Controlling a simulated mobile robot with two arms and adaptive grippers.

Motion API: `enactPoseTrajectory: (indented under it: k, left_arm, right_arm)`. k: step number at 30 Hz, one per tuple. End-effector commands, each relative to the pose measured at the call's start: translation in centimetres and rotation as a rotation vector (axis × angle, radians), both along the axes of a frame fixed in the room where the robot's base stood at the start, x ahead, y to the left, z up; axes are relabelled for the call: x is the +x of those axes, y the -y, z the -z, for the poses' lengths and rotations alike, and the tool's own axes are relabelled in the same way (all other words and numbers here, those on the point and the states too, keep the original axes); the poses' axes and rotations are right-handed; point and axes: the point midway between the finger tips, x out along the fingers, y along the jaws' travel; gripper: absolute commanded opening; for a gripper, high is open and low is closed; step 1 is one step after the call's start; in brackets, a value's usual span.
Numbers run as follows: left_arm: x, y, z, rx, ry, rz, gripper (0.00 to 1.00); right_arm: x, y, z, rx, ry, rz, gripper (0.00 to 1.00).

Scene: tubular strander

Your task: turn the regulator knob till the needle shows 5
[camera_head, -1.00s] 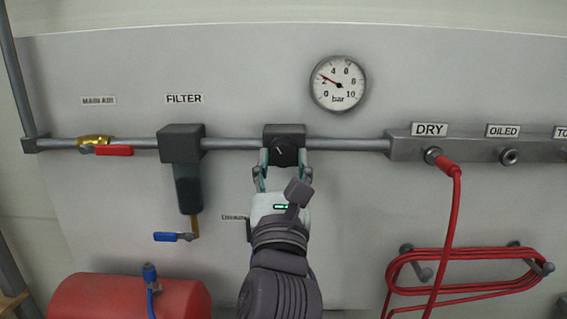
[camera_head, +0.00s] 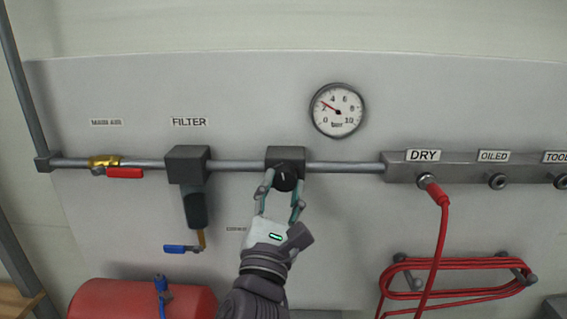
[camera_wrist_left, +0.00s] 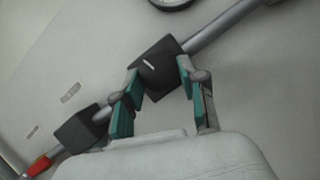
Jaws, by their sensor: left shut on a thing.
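The regulator is a dark block on the grey pipe with a round black knob (camera_head: 286,178) on its front. The knob's white mark points nearly straight up; the knob also shows in the wrist view (camera_wrist_left: 155,72). My left gripper (camera_head: 284,182) is shut on the knob from below, one finger on each side. Its fingertips (camera_wrist_left: 159,70) flank the knob in the wrist view. The round white pressure gauge (camera_head: 338,111) hangs above and right of the knob. Its red needle points up-left, between 2 and 4, nearer 2. My right gripper is not in view.
A filter (camera_head: 195,205) with a blue-handled valve hangs left of the regulator. Farther left is the red main air lever (camera_head: 124,173). A red hose (camera_head: 442,235) is plugged into the DRY outlet at right. A red tank (camera_head: 140,300) stands at lower left.

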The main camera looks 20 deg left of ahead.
Motion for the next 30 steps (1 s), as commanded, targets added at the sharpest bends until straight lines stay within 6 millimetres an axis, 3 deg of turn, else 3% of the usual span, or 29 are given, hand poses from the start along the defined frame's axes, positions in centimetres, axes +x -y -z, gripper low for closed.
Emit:
enactPoseTrajectory:
  k: [1, 15, 21, 30]
  left_arm:
    - [0.0, -0.1, -1.0, 0.051, -0.02, 0.0, 0.07]
    - [-0.1, -0.4, -1.3, 0.478, -0.142, 0.002, 0.07]
    - [-0.1, -0.5, -0.9, 0.639, -0.184, 0.001, 0.07]
    - [-0.1, -0.6, -0.7, 0.809, -0.232, 0.0, 0.07]
  right_arm:
    - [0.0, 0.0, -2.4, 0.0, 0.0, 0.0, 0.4]
    - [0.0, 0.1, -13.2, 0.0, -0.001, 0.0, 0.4]
    - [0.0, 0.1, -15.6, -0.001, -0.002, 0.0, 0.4]
    - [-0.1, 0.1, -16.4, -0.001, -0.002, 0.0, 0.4]
